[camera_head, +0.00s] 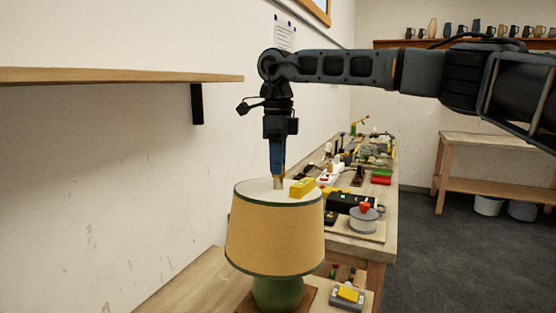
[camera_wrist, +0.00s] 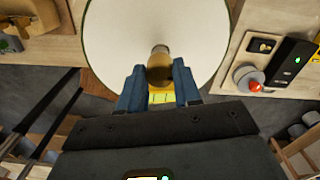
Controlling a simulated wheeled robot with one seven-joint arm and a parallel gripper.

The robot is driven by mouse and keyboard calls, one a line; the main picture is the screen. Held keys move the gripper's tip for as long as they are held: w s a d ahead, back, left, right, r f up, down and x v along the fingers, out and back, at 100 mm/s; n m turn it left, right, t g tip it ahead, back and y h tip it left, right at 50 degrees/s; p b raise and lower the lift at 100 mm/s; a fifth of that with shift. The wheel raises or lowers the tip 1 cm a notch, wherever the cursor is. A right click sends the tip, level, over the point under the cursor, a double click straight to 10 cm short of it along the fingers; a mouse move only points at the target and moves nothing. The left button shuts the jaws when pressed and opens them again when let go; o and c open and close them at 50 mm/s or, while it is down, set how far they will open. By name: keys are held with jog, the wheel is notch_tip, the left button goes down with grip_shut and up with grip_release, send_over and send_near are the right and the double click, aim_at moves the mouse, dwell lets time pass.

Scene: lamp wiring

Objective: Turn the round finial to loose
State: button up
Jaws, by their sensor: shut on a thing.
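A lamp with a tan shade (camera_head: 275,240) and a green base (camera_head: 277,292) stands upright at the front. The round finial (camera_wrist: 160,68) is a brass-coloured piece over the white top of the shade in the wrist view. My gripper (camera_head: 278,178) points straight down at the shade top, and its blue fingers sit on either side of the finial. In the wrist view my gripper (camera_wrist: 160,78) is shut on the finial. The fingers hide most of the finial in the head view.
A yellow block (camera_head: 302,187) shows at the shade's top right. The long bench (camera_head: 385,215) behind holds many tools and a pot with a red knob (camera_head: 364,208). A wooden shelf (camera_head: 120,75) juts from the wall at left. Grey floor (camera_head: 450,260) is free at right.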

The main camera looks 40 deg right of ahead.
jog(key=shift+w, duration=0.1)
jog(key=o, duration=1.1)
jog(key=shift+c, duration=0.2)
notch_tip(320, 180, up, 8)
jog(key=shift+f+b, duration=0.1)
jog(key=shift+b, duration=0.55)
